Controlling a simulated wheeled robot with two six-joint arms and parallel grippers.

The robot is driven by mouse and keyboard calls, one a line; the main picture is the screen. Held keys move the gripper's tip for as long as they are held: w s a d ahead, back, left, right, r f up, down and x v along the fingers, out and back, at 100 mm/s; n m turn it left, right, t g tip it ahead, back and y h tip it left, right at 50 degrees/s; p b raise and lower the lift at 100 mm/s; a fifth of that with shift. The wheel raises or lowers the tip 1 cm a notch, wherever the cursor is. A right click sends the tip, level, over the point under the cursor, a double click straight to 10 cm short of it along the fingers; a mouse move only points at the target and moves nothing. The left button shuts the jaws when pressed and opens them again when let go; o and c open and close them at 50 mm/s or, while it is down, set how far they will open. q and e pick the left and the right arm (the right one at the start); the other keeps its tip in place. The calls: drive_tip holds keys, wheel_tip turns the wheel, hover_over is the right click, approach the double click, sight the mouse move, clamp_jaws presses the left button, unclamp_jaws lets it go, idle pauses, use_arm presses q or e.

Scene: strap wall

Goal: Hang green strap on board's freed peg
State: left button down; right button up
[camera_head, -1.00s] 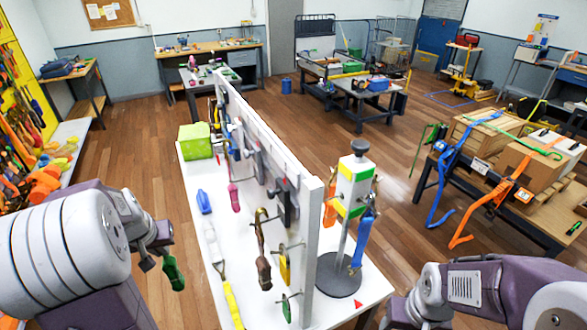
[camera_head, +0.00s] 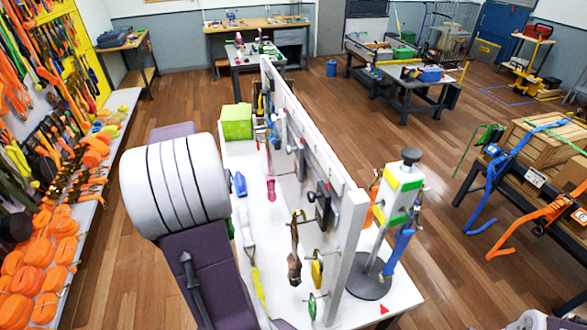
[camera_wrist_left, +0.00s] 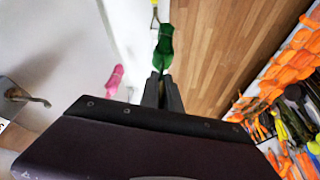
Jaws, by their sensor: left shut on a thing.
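The green strap (camera_wrist_left: 164,45) is in the jaws of my left gripper (camera_wrist_left: 163,88), which is shut on it in the left wrist view. It hangs near the white table's edge, with wooden floor to its right. In the head view my left arm hides this gripper. The white board (camera_head: 352,245) stands upright on the table, right of my left arm. Pegs on its left face carry a brown strap (camera_head: 294,262), a yellow item (camera_head: 317,268) and a small green item (camera_head: 311,306). I cannot tell which peg is free.
A stand (camera_head: 404,190) with coloured straps is right of the board. A lime green box (camera_head: 236,122), a blue item (camera_head: 240,184) and a pink item (camera_head: 271,187) are on the white table. Shelves with orange rolls (camera_head: 62,225) stand at the left. Floor lies between.

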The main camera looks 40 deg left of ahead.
use_arm(q)
drive_tip(key=shift+s+d+r, duration=0.1)
drive_tip(key=shift+s+r, duration=0.1)
drive_tip(key=shift+s, duration=0.2)
drive_tip(key=w+d+f+p, duration=0.1)
drive_tip(key=w+d+p, duration=0.5)
drive_tip(key=w+d, duration=0.5)
drive_tip(key=w, duration=0.3)
drive_tip(key=shift+f, duration=0.4)
drive_tip(key=c, duration=1.6)
unclamp_jaws()
drive_tip(key=shift+r, duration=0.1)
drive_tip(key=shift+o, duration=0.2)
use_arm(e)
wheel_tip(320, 180, up, 6)
drive_tip(key=shift+s+r, duration=0.25)
drive_tip(key=shift+s, duration=0.1)
